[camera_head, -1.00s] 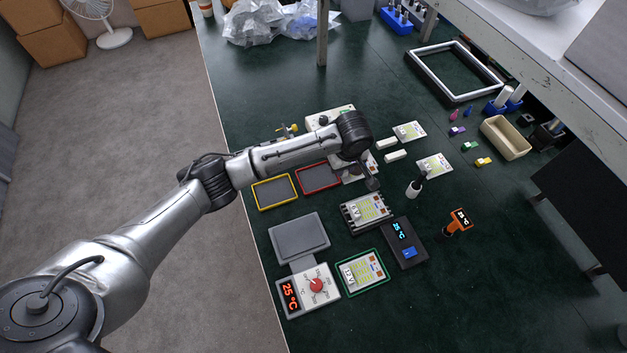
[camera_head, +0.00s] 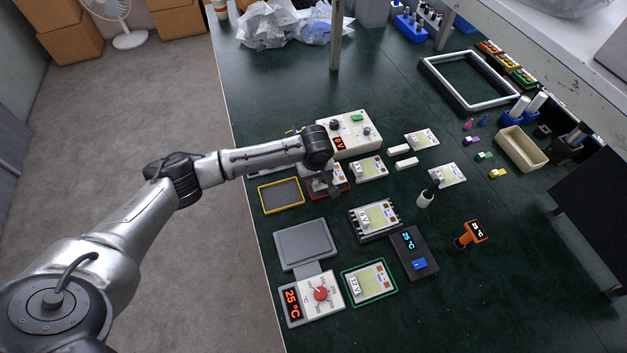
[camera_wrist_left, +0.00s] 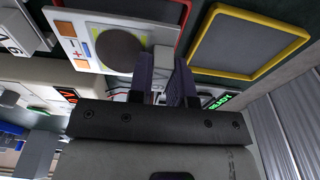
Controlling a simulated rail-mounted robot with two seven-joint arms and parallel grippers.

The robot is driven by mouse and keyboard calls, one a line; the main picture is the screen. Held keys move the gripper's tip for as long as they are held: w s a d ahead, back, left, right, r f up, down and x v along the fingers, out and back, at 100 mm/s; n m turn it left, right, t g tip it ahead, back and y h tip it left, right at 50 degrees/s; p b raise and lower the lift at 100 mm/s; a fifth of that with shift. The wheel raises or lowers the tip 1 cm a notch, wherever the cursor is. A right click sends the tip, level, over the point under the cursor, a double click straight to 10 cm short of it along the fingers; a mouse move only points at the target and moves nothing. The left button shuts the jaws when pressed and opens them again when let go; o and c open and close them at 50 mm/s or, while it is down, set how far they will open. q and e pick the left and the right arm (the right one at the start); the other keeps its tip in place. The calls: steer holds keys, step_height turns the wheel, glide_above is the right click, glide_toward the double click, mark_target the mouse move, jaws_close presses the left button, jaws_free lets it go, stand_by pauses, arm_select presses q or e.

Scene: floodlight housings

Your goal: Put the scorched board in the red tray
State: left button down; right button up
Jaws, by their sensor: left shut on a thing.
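My left gripper (camera_head: 322,188) is shut on a white block at the edge of the scorched board (camera_head: 331,172). In the left wrist view the board (camera_wrist_left: 85,52) has a large dark round mark, and the fingers (camera_wrist_left: 168,82) grip its edge. The board is at the red tray (camera_head: 345,188), overlapping it. The red rim (camera_wrist_left: 186,12) shows beside the board in the wrist view. I cannot tell whether the board touches the tray floor. The arm and gripper hide much of both in the head view. My right gripper is not in view.
A yellow-rimmed tray (camera_head: 281,196) lies just left of the red one. A white supply box (camera_head: 350,134) stands behind. Another board (camera_head: 369,168) lies to the right. A heat-sink board (camera_head: 375,220) and a grey scale-like plate (camera_head: 303,243) are nearer.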

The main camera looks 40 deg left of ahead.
arm_select(q)
step_height(320, 180, down, 2)
steer(key=shift+f+b, duration=0.25)
steer(key=shift+b, duration=0.1)
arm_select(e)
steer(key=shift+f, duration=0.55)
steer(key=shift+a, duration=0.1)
arm_select(q)
steer(key=shift+f, duration=0.15)
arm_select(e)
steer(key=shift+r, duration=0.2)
arm_select(q)
steer(key=c, duration=1.1)
jaws_free()
steer(key=shift+o, duration=0.2)
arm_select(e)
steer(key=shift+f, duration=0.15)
